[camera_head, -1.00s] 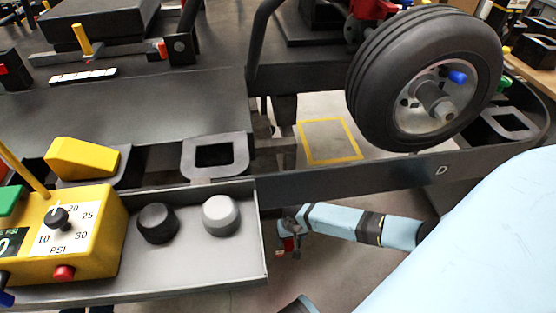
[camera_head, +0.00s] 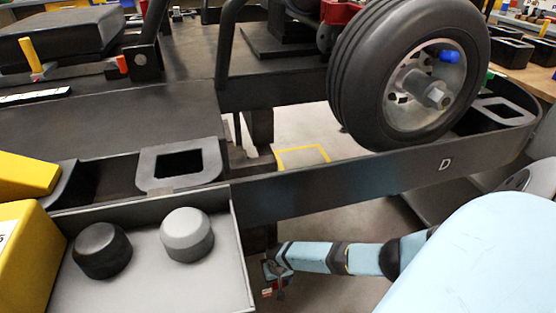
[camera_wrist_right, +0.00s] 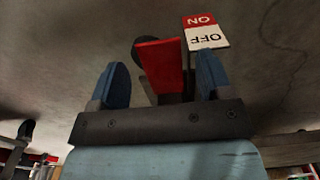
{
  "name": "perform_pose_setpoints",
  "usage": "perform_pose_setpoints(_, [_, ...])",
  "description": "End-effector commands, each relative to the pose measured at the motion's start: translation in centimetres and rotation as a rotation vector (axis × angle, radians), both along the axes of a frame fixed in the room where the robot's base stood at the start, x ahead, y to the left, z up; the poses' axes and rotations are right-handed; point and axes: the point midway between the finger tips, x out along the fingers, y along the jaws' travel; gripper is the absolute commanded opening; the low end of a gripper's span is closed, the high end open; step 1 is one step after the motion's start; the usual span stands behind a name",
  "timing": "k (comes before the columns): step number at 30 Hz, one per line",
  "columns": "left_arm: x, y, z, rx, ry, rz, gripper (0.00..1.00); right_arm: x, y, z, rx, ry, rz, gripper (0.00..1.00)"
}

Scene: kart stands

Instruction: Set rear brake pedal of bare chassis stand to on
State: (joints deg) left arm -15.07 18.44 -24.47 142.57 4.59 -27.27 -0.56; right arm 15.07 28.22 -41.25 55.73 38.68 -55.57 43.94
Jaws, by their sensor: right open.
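In the right wrist view a red pedal (camera_wrist_right: 161,66) with a dark rounded part at its far end lies between the two blue fingers of my open right gripper (camera_wrist_right: 168,82). Gaps show on both sides of it. Just to its right is an ON/OFF label (camera_wrist_right: 206,31), upside down in this view, with a red ON part and a white OFF part. In the head view my right gripper (camera_head: 275,274) is small and low below the chassis stand (camera_head: 330,190); a small red patch shows by it. Which setting the pedal has, I cannot tell. My left gripper is not in view.
A wheel (camera_head: 408,80) is mounted above the stand's rail. A grey side tray (camera_head: 150,285) with a black knob (camera_head: 102,250) and a grey knob (camera_head: 187,235) is left of my right gripper. Open floor shows beneath the rail.

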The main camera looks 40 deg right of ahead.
Motion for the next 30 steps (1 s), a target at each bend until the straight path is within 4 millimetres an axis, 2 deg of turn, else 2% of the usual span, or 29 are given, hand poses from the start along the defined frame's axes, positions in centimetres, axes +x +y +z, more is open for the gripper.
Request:
perform_pose_setpoints(3, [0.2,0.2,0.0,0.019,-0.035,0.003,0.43,0.0,0.0,-1.0,0.000,-0.001,0.000,0.72])
perform_pose_setpoints(13, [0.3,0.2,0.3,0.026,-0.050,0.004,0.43,0.0,0.0,-1.1,0.000,-0.001,0.000,0.72])
perform_pose_setpoints(22, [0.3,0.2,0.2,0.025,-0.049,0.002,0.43,0.0,0.0,-1.1,0.000,-0.001,0.001,0.04])
perform_pose_setpoints(26, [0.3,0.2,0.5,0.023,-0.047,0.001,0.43,-0.2,0.0,-1.0,-0.002,-0.004,0.001,0.04])
perform_pose_setpoints(30, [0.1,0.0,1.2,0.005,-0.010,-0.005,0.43,-1.4,0.1,-0.9,-0.016,-0.024,0.002,0.04])
